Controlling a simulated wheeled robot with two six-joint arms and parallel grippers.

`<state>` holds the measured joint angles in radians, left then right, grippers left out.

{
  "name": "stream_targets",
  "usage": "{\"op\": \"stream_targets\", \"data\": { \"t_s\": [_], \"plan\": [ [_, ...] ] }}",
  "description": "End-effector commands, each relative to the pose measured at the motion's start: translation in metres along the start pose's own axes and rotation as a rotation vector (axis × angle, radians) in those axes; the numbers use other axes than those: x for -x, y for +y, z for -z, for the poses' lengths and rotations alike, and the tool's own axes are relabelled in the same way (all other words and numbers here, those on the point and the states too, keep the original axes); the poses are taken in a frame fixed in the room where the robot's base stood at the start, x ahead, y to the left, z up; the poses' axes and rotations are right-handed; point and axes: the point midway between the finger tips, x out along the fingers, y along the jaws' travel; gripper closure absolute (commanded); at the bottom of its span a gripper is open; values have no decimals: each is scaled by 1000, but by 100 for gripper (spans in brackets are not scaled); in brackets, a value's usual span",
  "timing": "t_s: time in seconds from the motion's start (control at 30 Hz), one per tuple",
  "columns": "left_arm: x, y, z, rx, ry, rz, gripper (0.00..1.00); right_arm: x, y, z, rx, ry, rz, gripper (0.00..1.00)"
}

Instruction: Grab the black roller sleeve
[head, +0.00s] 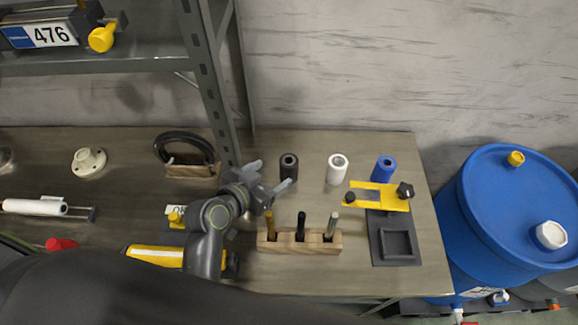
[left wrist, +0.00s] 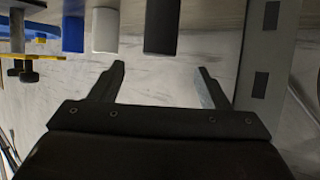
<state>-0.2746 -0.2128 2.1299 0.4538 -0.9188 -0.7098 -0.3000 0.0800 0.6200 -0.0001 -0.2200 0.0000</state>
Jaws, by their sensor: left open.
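The black roller sleeve (head: 289,168) stands upright on the workbench, left of a white and a blue sleeve. In the left wrist view the black sleeve (left wrist: 162,26) shows at the top, roughly in line with the gap between my fingers. My left gripper (head: 271,177) is open and empty, just left of and in front of the black sleeve in the head view. Its two spread fingers also show in the left wrist view (left wrist: 159,68), apart from the sleeve. My right gripper is not in view.
The white sleeve (head: 337,169) and blue sleeve (head: 384,168) stand to the right. A wooden block (head: 299,242) with upright tools is in front. A grey shelf post (head: 217,80) rises close left of the gripper. A yellow bracket (head: 378,196) lies at right.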

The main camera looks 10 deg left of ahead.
Motion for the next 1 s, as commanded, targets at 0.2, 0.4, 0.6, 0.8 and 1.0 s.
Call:
{"op": "stream_targets", "data": {
  "t_s": [0.2,0.4,0.6,0.8,1.0],
  "plan": [
    [-34,0,1,-1,-1,-1,30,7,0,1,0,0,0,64],
    [-51,0,0,-1,-1,0,30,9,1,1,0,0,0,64],
    [-62,0,1,-1,0,-1,30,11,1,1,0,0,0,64],
    [-88,0,1,-1,-1,-1,30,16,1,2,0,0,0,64],
    [-107,0,0,-1,-1,0,30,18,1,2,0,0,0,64]
  ]
}}
